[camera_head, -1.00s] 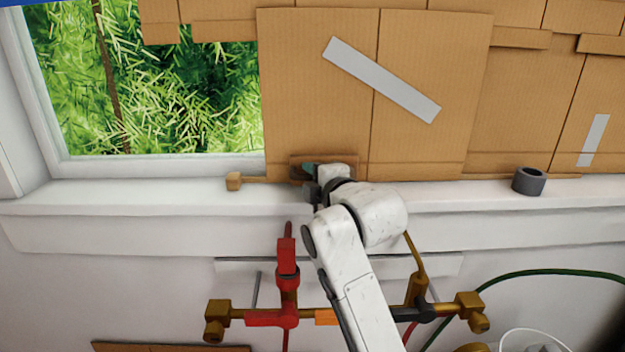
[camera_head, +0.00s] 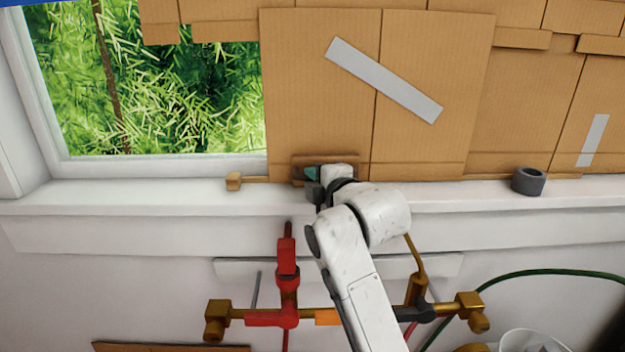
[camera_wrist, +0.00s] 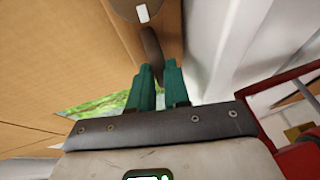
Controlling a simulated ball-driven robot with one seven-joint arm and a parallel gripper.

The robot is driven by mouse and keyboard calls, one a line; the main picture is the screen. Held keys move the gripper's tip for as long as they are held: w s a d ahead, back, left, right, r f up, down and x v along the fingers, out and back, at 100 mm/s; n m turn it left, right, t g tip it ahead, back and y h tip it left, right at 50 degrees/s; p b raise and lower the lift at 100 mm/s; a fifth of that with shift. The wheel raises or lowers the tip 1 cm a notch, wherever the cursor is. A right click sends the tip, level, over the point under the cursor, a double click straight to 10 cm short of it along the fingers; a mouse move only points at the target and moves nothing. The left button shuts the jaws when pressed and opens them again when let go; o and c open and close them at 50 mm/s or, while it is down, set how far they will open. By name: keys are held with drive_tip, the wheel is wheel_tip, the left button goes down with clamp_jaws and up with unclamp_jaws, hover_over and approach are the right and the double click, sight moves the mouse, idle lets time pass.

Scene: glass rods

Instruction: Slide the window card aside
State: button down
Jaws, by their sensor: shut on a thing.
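The window card (camera_head: 320,110) is a large brown cardboard panel with a slanting grey tape strip (camera_head: 385,80). It covers the middle of the window, and its left edge borders the uncovered pane. My gripper (camera_head: 312,173) is at the card's bottom edge, just above the sill. In the wrist view, the teal fingers (camera_wrist: 158,80) are shut on a dark brown handle (camera_wrist: 152,45) on the card. My wrist partly hides the handle in the head view.
The uncovered pane (camera_head: 190,90) shows greenery at left. A small wooden block (camera_head: 234,181) sits on the white sill (camera_head: 130,195) left of my gripper. A dark tape roll (camera_head: 528,181) stands on the sill at right. Red and brass pipework (camera_head: 287,270) is below the sill.

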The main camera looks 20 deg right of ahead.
drive_tip(key=s+d+b, duration=0.1)
drive_tip(key=s+d, duration=0.2)
drive_tip(key=d, duration=0.6)
drive_tip(key=s+d+b, duration=0.1)
drive_tip(key=s+d, duration=0.2)
drive_tip(key=d, duration=0.7)
drive_tip(key=s+d+b, duration=0.1)
drive_tip(key=s+d, duration=0.2)
drive_tip(key=d, duration=0.6)
drive_tip(key=shift+s+d+f, duration=0.1)
drive_tip(key=shift+s+d, duration=0.1)
drive_tip(key=shift+d, duration=0.3)
drive_tip(key=c, duration=1.3)
unclamp_jaws()
drive_tip(key=shift+d, duration=0.15)
drive_tip(key=shift+c, duration=0.2)
drive_tip(key=shift+o, duration=1.2)
drive_tip(key=shift+s, duration=0.1)
drive_tip(key=s+r+b, duration=0.1)
drive_tip(key=s+r, duration=0.1)
drive_tip(key=s, duration=0.8)
drive_tip(key=shift+s+d, duration=0.2)
drive_tip(key=shift+d, duration=0.1)
